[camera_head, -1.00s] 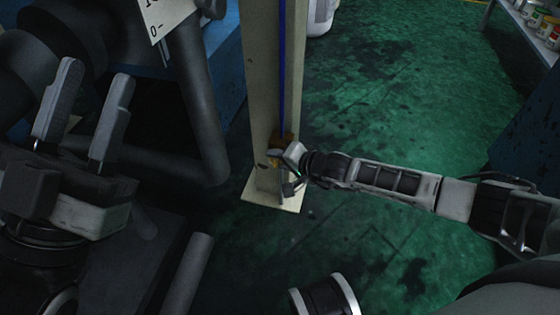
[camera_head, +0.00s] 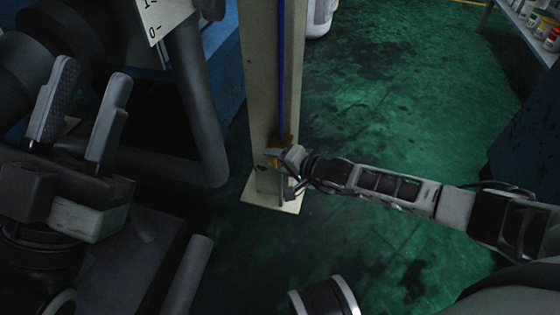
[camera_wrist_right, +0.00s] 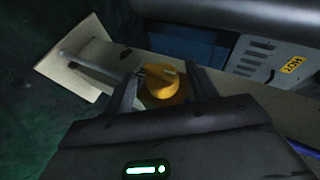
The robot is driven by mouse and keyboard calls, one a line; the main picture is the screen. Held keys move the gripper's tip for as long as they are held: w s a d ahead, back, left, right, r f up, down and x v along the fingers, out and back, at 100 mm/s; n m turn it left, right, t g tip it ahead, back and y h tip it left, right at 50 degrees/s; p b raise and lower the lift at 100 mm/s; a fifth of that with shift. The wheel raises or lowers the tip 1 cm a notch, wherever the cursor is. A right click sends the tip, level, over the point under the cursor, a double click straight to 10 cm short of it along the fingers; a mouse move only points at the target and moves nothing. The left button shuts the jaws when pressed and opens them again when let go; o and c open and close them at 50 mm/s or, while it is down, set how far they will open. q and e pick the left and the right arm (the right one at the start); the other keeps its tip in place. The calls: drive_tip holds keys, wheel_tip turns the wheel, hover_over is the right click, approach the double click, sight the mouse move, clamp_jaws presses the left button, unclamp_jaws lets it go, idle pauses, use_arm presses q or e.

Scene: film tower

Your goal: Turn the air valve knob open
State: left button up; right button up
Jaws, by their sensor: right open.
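The air valve knob is yellow and shows in the right wrist view (camera_wrist_right: 162,80), between the two fingers of my right gripper (camera_wrist_right: 165,88). Those fingers are apart, and I cannot tell whether either one touches the knob. In the head view, my right gripper (camera_head: 286,170) is at the lower part of a beige post (camera_head: 268,70) and mostly hides the knob. A blue line (camera_head: 281,70) runs down the post to the valve. My left gripper (camera_head: 80,115) is open and empty at the left, far from the post.
The post stands on a flat base plate (camera_head: 262,205) on a green floor. Dark pipes (camera_head: 190,110) stand to its left. A shelf with small containers (camera_head: 545,25) is at the far right.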

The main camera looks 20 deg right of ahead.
use_arm(q)
drive_tip(key=shift+r, duration=0.1)
use_arm(e)
drive_tip(key=shift+r, duration=0.1)
drive_tip(key=shift+s+d+r, duration=0.15)
drive_tip(key=shift+s, duration=0.1)
use_arm(q)
wheel_tip(320, 180, down, 11)
drive_tip(key=n+g+y+p, duration=0.4)
drive_tip(key=n+y+p, duration=0.3)
drive_tip(key=n, duration=0.3)
drive_tip(key=shift+s+d+f+n+g+y, duration=0.2)
drive_tip(key=shift+s+d+n+g+y, duration=0.1)
drive_tip(key=shift+n+g+y, duration=0.1)
use_arm(e)
drive_tip(key=v, duration=1.5)
drive_tip(key=shift+s, duration=0.1)
